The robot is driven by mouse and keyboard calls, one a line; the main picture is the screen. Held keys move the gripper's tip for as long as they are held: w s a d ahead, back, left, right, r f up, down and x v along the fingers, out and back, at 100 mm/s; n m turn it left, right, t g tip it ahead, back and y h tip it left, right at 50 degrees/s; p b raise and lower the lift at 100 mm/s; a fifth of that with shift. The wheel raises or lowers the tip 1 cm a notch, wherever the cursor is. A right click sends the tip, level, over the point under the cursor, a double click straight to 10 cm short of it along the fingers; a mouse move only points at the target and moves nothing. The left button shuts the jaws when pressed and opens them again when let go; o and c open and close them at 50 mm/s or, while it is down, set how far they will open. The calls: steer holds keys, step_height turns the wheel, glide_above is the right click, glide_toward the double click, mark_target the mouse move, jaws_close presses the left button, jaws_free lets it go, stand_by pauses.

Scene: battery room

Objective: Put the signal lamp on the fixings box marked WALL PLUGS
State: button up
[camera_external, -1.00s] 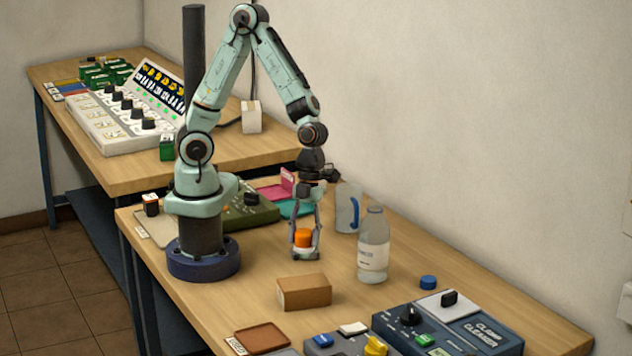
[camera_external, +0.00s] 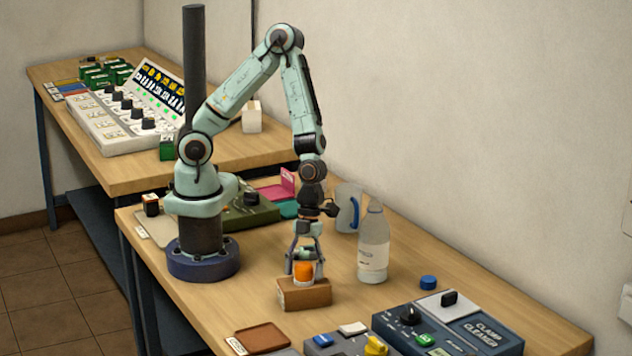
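The signal lamp (camera_external: 304,272), an orange cap on a pale base, stands upright on top of the brown fixings box (camera_external: 304,296). It appears to rest on the box's top, though the contact is small in view. My gripper (camera_external: 305,268) points down over the box, with one finger on each side of the lamp. The fingers look spread, with a slight gap to the lamp. No marking on the box can be read from here.
A clear bottle (camera_external: 373,245) stands close to the right of my gripper, with a jug (camera_external: 346,208) behind it. A blue cap (camera_external: 428,282), a brown tray (camera_external: 262,338) and the clamp cleaner unit (camera_external: 450,330) lie toward the front. Bare tabletop surrounds the box.

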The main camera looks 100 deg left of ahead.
steer(key=v, duration=1.2)
steer(key=s+a+r+n+y, duration=0.2)
steer(key=s+a+r+n, duration=0.1)
steer(key=s+n, duration=0.4)
steer(key=s+a+r+n+y, duration=0.2)
steer(key=s+a+r+n, duration=0.2)
steer(key=n, duration=0.9)
steer(key=s, duration=0.3)
steer(key=shift+r, duration=0.25)
